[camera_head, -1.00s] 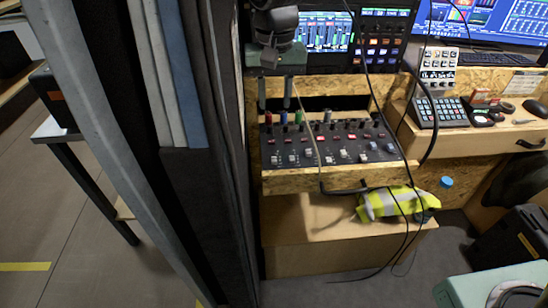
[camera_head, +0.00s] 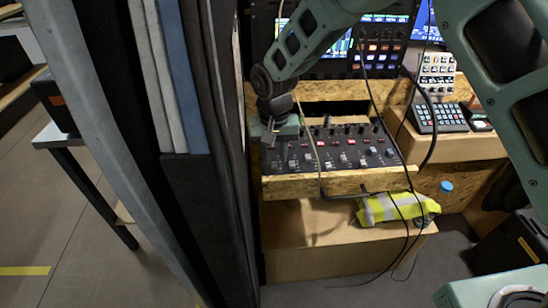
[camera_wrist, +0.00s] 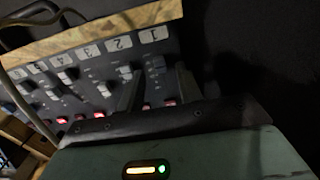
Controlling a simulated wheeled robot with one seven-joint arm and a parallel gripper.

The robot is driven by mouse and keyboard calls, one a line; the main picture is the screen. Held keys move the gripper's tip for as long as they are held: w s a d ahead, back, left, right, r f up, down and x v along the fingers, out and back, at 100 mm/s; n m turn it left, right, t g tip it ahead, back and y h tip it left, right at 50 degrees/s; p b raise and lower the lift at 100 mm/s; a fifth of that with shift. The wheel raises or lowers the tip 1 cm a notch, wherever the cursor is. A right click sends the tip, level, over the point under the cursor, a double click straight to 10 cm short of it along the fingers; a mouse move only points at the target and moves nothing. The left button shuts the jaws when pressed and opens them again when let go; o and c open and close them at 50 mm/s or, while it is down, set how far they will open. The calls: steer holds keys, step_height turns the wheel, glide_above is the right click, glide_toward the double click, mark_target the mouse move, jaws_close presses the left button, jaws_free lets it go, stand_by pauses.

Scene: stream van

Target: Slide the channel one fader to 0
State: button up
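The mixer panel (camera_head: 330,148) sits in the wooden desk, with a row of faders along its front edge. In the wrist view its number labels run 1, 2, 3, 4 from right to left. In the head view my gripper (camera_head: 270,138) is over the panel's left end. Contact with the cap and scale marks cannot be made out.
Cables (camera_head: 372,90) hang across the panel's right side. A wooden front rail (camera_head: 340,183) borders the panel. A dark partition (camera_head: 200,215) stands close on the left. A yellow vest (camera_head: 395,206) lies on the shelf below. A keypad (camera_head: 440,118) is at right.

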mark_target(273, 160)
steer(key=shift+f, duration=1.05)
jaws_close()
steer(key=shift+w, duration=0.35)
steer(key=w, duration=0.2)
steer(key=shift+w, duration=0.4)
jaws_free()
steer(key=shift+s, duration=0.1)
steer(key=shift+r, duration=0.1)
step_height(273, 160, up, 17)
steer(key=shift+r, duration=0.15)
